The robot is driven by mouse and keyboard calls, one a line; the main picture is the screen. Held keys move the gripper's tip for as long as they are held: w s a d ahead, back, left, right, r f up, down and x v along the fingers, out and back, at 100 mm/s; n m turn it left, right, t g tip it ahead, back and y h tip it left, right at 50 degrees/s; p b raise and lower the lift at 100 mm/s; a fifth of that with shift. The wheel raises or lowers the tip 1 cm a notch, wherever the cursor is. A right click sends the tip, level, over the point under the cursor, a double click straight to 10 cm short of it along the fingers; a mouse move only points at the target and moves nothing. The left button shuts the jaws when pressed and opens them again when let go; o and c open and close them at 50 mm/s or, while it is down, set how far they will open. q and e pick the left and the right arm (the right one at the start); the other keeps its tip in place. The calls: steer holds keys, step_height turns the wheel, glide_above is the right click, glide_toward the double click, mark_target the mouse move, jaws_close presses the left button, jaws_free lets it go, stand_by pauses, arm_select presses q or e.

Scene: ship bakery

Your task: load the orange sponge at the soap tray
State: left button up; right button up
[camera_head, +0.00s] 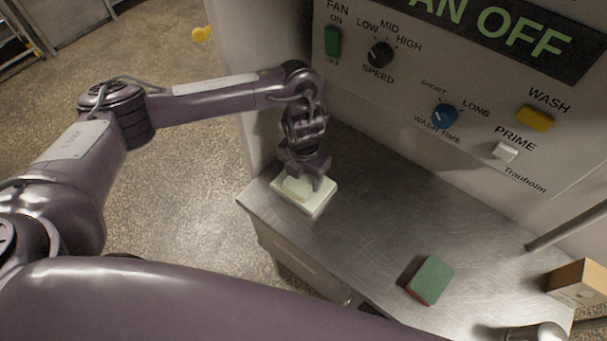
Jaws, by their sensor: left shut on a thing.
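My left gripper (306,184) points down at the left end of the steel counter, with its fingers shut on a pale-topped block (293,187). A faint orange tint shows low on this block, so it looks like the orange sponge, but the fingers hide much of it. The pale soap tray (318,207) is directly under the block on the counter. The block appears to be at or just above the tray; I cannot tell whether they touch. My right gripper is not in view.
A green-topped sponge with a red lower side (430,280) lies on the counter (375,225). A cardboard box (578,283) stands at the far right, near a metal bar (565,228). A control panel (440,75) rises behind. The middle of the counter is clear.

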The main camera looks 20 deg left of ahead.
mark_target(303, 178)
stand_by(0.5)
arm_select(q)
steer(key=shift+r, duration=0.15)
step_height(303, 178, up, 7)
steer(key=p, duration=0.6)
steer(key=shift+p, duration=0.35)
steer(key=shift+f, duration=0.2)
steer(key=shift+s, duration=0.1)
